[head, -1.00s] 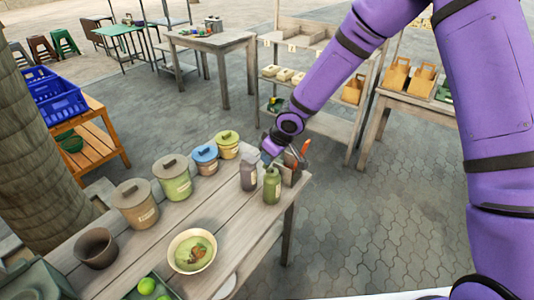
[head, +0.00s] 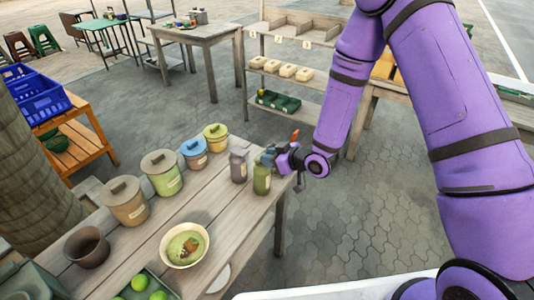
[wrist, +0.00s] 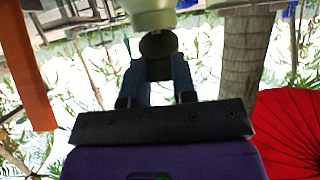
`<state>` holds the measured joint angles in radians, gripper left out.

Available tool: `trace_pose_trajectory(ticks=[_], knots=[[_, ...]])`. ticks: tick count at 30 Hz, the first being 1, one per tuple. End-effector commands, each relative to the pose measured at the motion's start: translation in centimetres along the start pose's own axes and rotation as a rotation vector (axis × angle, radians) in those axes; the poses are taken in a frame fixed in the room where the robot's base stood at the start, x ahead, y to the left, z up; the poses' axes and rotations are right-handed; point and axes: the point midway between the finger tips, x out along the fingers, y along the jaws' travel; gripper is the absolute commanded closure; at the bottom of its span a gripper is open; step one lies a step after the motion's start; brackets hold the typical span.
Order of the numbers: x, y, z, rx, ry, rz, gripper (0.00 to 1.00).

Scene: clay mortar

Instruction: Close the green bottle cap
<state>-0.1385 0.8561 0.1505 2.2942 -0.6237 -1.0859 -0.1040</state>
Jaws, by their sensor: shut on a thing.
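The green bottle (head: 262,180) stands upright near the table's right end, next to a grey-purple bottle (head: 238,167). My gripper (head: 267,158) is at the green bottle's top, reaching in from the right. In the wrist view the picture is upside down, and the pale bottle body (wrist: 152,14) shows at the top edge. The dark green cap (wrist: 158,52) shows between my fingers (wrist: 160,78), which are shut on it. I cannot tell how far the cap is seated, as my fingers hide part of it.
A bowl (head: 205,256) of green food sits in front. An orange strip (wrist: 35,62) is close beside my gripper. The table's right edge is near.

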Motion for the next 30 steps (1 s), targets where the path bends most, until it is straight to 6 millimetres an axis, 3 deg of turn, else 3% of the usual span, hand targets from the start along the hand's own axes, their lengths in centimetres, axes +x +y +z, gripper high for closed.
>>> trace_pose_trajectory(ticks=[12, 28, 29, 30], knots=[[-0.14, -0.02, 1.3, 0.002, 0.18, -0.001, 0.99], [-0.12, -0.05, 1.38, 0.001, 0.204, -0.002, 0.99], [-0.12, -0.05, 1.38, 0.001, 0.204, -0.002, 0.73], [-0.12, -0.05, 1.37, 0.001, 0.205, -0.002, 0.63]])
